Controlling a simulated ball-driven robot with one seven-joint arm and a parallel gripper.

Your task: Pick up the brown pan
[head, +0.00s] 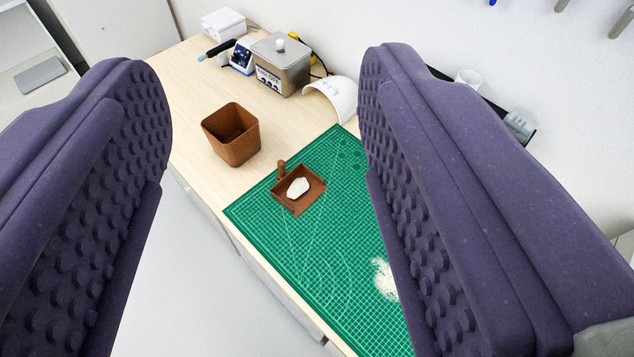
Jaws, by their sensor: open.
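The brown pan (313,196) is a small, shallow square tray with a short upright-looking handle (282,168) at its far left edge. It rests on the green cutting mat (340,230) near the mat's left edge, and a white lump (298,187) lies in it. My gripper (265,75) is open and empty, with its two large purple studded fingers on the left and right of the picture. The pan shows between the fingers, farther off and below, and nothing touches it.
A brown square bin (231,135) stands on the wooden bench (190,85) left of the pan. Behind are a metal ultrasonic-type box (281,65) and a white curved shell (335,98). White powder (385,279) lies on the mat, close to the right finger in the picture.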

